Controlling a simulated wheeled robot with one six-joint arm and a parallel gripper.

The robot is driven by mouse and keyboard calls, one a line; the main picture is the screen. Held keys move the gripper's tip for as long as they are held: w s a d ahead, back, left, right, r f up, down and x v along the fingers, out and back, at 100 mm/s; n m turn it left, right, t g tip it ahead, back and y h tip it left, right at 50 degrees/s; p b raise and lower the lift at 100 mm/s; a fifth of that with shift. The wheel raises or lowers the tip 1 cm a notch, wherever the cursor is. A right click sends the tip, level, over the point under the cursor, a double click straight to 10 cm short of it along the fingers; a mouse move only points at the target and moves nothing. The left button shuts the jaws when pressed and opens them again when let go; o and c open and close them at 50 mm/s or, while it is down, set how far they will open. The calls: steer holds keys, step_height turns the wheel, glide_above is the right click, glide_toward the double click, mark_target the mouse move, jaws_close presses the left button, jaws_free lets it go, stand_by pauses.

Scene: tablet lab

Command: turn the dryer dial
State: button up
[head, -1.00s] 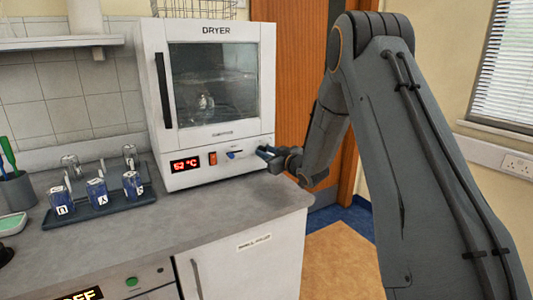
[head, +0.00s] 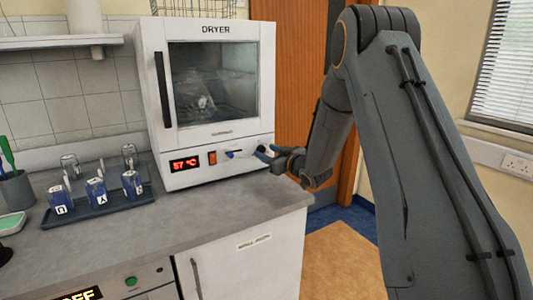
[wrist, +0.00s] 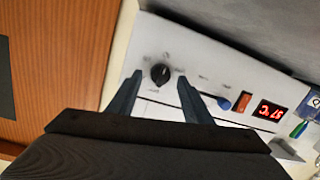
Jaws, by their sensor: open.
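The white dryer (head: 210,140) stands on the bench with its door shut, and its red display (head: 184,165) reads 57 °C. In the wrist view the display (wrist: 270,111) also shows 57 °C. The black round dial (wrist: 160,73) is on the front panel, between and just beyond the fingertips of my gripper (wrist: 159,85). In the head view my gripper (head: 266,152) is at the right end of the panel, where its fingers hide most of the dial. The fingers are apart, and neither clearly touches the dial.
A blue-tipped lever (head: 234,154) and an orange switch (head: 212,158) sit left of the dial. A tray (head: 100,208) with several labelled jars and glassware stands on the bench (head: 190,215) to the left. The bench in front of the dryer is clear.

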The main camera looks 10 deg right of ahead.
steer(key=b+v, duration=0.1)
steer(key=v, duration=0.5)
steer(key=shift+s, duration=0.25)
steer(key=shift+d, duration=0.15)
steer(key=s+f+m+g+h, duration=0.1)
steer(key=s, duration=0.1)
steer(key=s+g+h, duration=0.1)
steer(key=s, duration=0.1)
steer(key=s+f+m+g+h, duration=0.1)
steer(key=s+h, duration=0.1)
steer(key=shift+d+f+m, duration=0.3)
steer(key=shift+d, duration=0.1)
steer(key=s+a+f+m+g, duration=0.1)
steer(key=s+g, duration=0.3)
steer(key=s, duration=0.7)
steer(key=s+a+f+m+g+h, duration=0.1)
steer(key=s+f+g, duration=0.3)
steer(key=s, duration=0.8)
steer(key=s+a+f+m+g+h, duration=0.1)
steer(key=s+g, duration=0.3)
steer(key=s, duration=0.8)
steer(key=shift+s+a+f+m, duration=0.25)
steer(key=shift+a+f+m, duration=0.15)
steer(key=shift+f, duration=0.5)
